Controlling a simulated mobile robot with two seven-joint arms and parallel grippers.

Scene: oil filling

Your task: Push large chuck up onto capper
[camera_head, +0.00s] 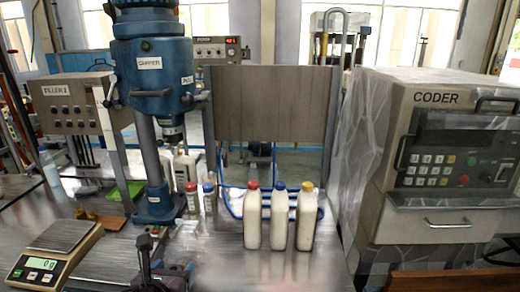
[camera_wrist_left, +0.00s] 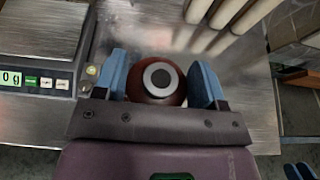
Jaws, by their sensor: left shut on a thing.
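The blue capper (camera_head: 150,65) stands on its column at the left of the head view, with its spindle (camera_head: 173,132) hanging below the head. My left gripper (camera_head: 168,258) is low over the metal table, in front of the capper's column base. In the left wrist view, its two blue finger pads (camera_wrist_left: 162,82) are shut on a round red-brown chuck (camera_wrist_left: 160,97) with a pale ring and dark centre on its face. I cannot make the chuck out clearly in the head view.
A scale (camera_head: 55,248) stands left of my left gripper. Three white bottles with red, blue and yellow caps (camera_head: 279,218) stand to its right. Two small jars (camera_head: 201,197) stand beside the capper's column. The coder (camera_head: 440,150) fills the right side.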

